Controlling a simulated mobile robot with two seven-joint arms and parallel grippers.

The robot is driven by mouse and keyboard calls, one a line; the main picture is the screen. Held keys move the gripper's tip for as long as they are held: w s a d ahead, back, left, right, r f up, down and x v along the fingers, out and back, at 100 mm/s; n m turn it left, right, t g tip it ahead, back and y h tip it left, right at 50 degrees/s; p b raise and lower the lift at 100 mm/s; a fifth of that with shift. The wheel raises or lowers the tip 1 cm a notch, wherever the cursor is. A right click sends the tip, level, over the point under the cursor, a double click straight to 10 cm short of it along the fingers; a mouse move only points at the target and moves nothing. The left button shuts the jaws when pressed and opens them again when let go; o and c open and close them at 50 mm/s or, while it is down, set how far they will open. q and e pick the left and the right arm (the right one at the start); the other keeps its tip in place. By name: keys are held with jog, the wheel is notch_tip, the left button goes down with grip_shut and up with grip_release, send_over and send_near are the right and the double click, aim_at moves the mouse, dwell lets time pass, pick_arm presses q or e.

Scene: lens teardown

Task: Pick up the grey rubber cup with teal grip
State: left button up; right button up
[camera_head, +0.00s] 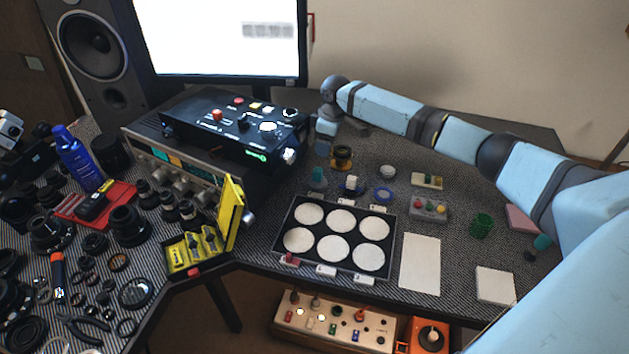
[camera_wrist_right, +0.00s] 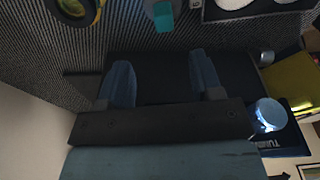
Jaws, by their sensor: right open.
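A small grey cup-like piece with a teal part (camera_head: 318,178) stands on the mat just behind the white-disc tray. My left gripper is not in view.
An amber-ringed part (camera_head: 342,157) stands close right of the teal piece. The black tray (camera_head: 278,228) with several white discs lies in front, and the black control box (camera_head: 240,128) is to the left. Another teal-topped item (camera_head: 542,242) sits far right beside my arm.

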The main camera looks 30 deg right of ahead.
aim_at(318, 169)
jog(key=f, duration=0.5)
jog(key=shift+w+a+f, duration=0.35)
jog(key=shift+f, duration=0.05)
jog(key=f, duration=0.3)
jog(key=a+f, duration=0.1)
jog(key=f, duration=0.1)
jog(key=shift+w+b, duration=0.25)
jog(key=shift+b, duration=0.1)
jog(key=shift+c, duration=0.2)
jog(key=c, duration=1)
